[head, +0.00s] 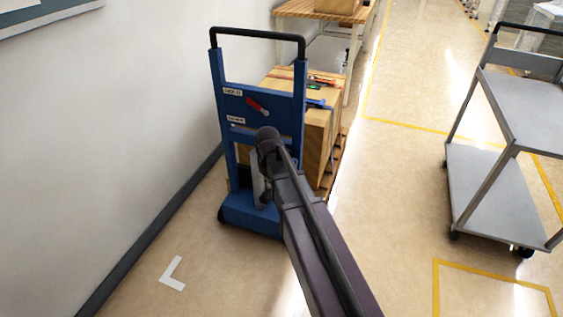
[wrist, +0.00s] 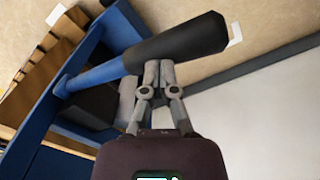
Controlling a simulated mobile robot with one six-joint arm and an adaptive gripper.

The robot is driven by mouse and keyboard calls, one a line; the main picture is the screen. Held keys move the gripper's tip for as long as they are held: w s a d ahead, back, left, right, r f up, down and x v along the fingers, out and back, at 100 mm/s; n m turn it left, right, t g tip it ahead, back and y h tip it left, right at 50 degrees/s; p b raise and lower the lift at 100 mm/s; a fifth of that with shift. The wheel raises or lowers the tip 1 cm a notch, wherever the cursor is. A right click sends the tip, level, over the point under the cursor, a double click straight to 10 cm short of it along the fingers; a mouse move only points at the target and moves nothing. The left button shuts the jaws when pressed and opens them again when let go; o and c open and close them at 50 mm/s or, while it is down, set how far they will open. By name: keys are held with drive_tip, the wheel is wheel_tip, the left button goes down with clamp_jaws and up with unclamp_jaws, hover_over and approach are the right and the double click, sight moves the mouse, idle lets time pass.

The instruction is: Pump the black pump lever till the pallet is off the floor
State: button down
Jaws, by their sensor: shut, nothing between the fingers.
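A blue hand stacker (head: 257,130) stands by the left wall with a large wooden box (head: 317,135) behind its frame. Its pump lever ends in a black grip (wrist: 190,43) on a blue bar (wrist: 92,75), seen in the wrist view. My gripper (wrist: 158,66) is shut and empty. Its fingertips are at the black grip's edge, close to or touching it, not around it. In the head view my arm hides the lever. Wooden slats, likely the pallet (wrist: 35,78), show at the left of the wrist view. I cannot tell whether the pallet touches the floor.
A small red handle (head: 257,106) sits on the stacker's blue panel. A grey cart (head: 495,190) stands at the right. A wooden workbench (head: 325,12) is at the back. The floor between stacker and cart is clear, with yellow lines.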

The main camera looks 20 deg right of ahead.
wheel_tip(320, 180, up, 10)
drive_tip(key=w+d+p, duration=0.1)
drive_tip(key=w+p, duration=0.1)
drive_tip(key=p, duration=0.7)
drive_tip(key=shift+d, duration=0.3)
wheel_tip(320, 180, up, 5)
drive_tip(key=p, duration=0.5)
idle(0.5)
drive_tip(key=s+r+m+p, duration=0.2)
drive_tip(key=s+r+p, duration=0.3)
drive_tip(key=s, duration=0.3)
drive_tip(key=s+r+m+p, duration=0.2)
drive_tip(key=s+r+p, duration=0.3)
drive_tip(key=s, duration=0.3)
drive_tip(key=shift+a+r+m+p, duration=0.2)
drive_tip(key=shift+m+p, duration=0.15)
drive_tip(key=shift+m, duration=0.05)
